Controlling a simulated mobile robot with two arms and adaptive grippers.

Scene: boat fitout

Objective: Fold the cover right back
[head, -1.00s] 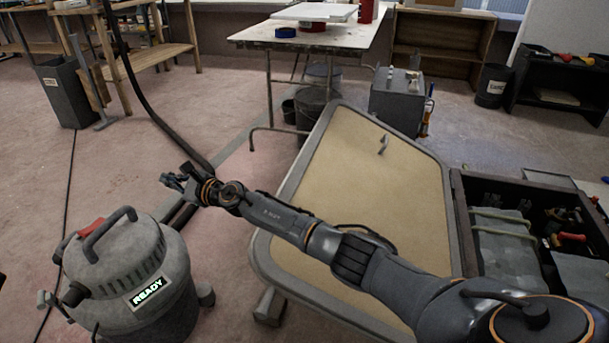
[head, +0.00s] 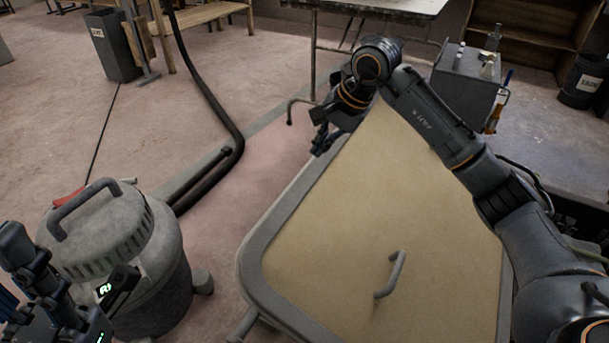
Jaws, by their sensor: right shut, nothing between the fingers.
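The cover looks to be the flat tan panel (head: 335,225) with a rounded grey rim, low in the middle of the head view. A grey bar handle (head: 392,275) stands on its near part. My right gripper (head: 323,141) is shut and empty, fingers pointing down by the panel's far left edge. I cannot tell whether it touches the rim. My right arm hides the panel's far right part. My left gripper (head: 45,290) is at the lower left, in front of the vacuum, partly cut off; its finger opening is unclear.
A grey shop vacuum (head: 125,235) stands left of the panel, its black hose (head: 215,105) running up behind. A workbench (head: 385,8) and a grey metal box (head: 465,82) stand beyond.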

